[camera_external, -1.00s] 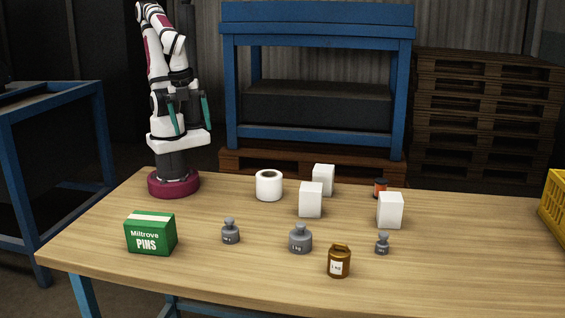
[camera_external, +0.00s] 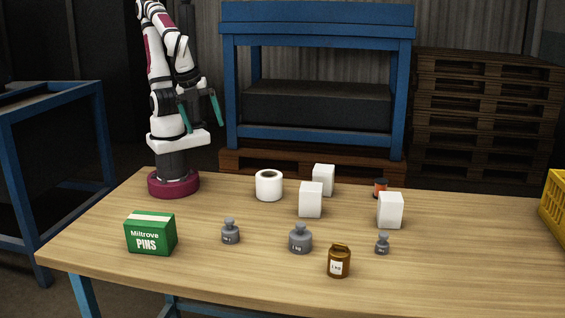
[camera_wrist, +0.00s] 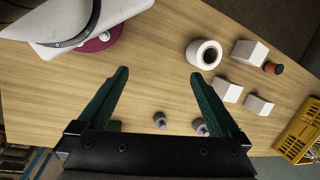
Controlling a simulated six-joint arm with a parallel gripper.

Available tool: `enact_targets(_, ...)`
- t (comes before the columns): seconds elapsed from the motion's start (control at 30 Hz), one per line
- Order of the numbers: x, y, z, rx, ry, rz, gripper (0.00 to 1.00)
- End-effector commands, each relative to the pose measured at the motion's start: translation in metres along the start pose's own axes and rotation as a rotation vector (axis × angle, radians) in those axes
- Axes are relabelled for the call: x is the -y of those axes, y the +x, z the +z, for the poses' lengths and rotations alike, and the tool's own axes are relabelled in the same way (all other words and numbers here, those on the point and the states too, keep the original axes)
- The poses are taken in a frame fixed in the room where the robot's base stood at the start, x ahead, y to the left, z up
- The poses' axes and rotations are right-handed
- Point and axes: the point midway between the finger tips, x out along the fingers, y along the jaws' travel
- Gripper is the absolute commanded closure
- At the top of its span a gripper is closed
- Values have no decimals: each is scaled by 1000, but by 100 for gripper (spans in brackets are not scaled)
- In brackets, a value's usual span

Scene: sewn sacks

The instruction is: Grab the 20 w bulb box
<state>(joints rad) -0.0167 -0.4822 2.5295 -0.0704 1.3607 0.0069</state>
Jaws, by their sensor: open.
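Three white boxes stand on the wooden table in the external view: one at the back (camera_external: 323,180), one in the middle (camera_external: 311,199) and one at the right (camera_external: 390,210). No wattage print is readable on any of them, so I cannot tell which is the 20 w bulb box. They also show as plain white boxes in the wrist view (camera_wrist: 250,53) (camera_wrist: 227,90) (camera_wrist: 259,105). My gripper (camera_external: 200,110) is open and empty, raised high near my base at the table's back left.
A yellow crate (camera_external: 556,205) is at the right edge. The table's right front is clear.

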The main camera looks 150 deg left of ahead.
Motion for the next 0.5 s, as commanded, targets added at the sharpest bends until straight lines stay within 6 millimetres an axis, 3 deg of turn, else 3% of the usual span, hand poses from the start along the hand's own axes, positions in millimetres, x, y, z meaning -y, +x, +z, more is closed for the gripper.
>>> enact_targets(0.07,59,6,5,146,70,-158,0)
enact_targets(0.1,100,8,5,236,138,-268,0)
enact_targets(0.17,165,11,-3,366,277,-432,0)
enact_targets(0.2,204,14,-14,438,387,-531,0)
enact_targets(0.3,284,37,-60,561,713,-733,0)
enact_targets(0.4,326,81,-113,594,1041,-862,0)
enact_targets(0.5,336,126,-153,571,1293,-930,0)
